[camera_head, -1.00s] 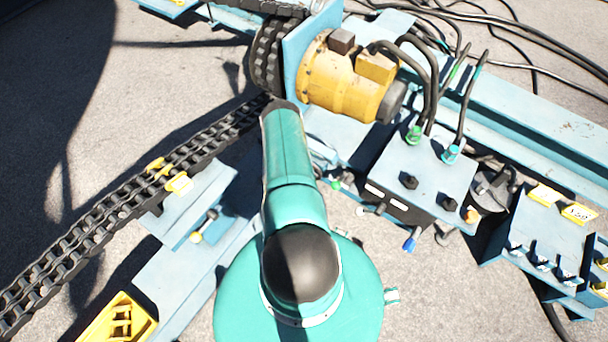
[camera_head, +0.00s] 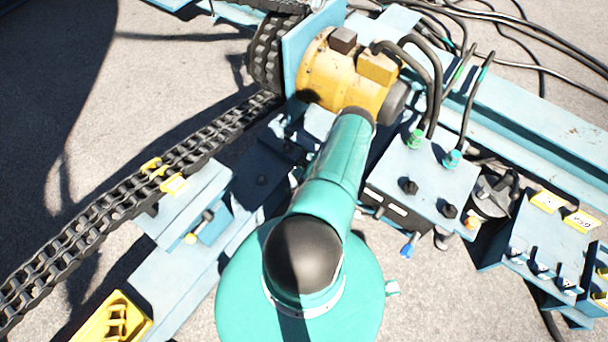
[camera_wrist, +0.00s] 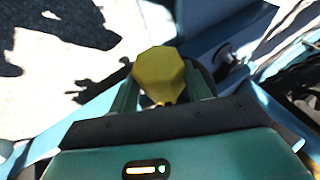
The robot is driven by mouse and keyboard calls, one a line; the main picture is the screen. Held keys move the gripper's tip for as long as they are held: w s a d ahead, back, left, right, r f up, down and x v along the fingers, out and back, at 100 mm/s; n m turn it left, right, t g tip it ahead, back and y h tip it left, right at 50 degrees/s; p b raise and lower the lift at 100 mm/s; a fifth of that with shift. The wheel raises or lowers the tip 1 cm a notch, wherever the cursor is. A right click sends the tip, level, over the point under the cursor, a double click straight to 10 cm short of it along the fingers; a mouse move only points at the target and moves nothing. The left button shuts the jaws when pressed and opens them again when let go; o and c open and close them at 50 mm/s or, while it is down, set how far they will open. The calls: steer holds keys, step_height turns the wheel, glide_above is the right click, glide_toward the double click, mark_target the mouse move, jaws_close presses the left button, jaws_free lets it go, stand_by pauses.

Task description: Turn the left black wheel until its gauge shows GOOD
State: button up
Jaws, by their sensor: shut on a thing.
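In the wrist view my gripper (camera_wrist: 162,92) has its two teal fingers on either side of a yellow faceted block (camera_wrist: 160,70) and is shut on it. A dark rounded part shows just behind the block. In the head view my gripper is hidden by my arm, which reaches toward the yellow motor. Two small black knobs, the left one (camera_head: 408,186) and the right one (camera_head: 449,211), stand on top of a blue valve box (camera_head: 432,165). I cannot tell whether they are the task's wheels. No gauge reading is legible.
A yellow motor (camera_head: 335,80) with black hoses stands at the top middle. A black chain (camera_head: 120,195) runs diagonally at left. A yellow crate (camera_head: 100,322) is at lower left. A blue box with yellow labels (camera_head: 545,235) is at right. Bare ground lies at upper left.

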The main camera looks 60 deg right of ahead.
steer(key=shift+s+m+t+h, duration=0.1)
steer(key=shift+m+t+h, duration=0.25)
steer(key=shift+t, duration=1.15)
stand_by(1.4)
steer(key=o, duration=1.4)
steer(key=shift+s+a+r, duration=0.1)
steer(key=shift+s, duration=0.05)
steer(key=v, duration=1.3)
steer(key=shift+a, duration=0.2)
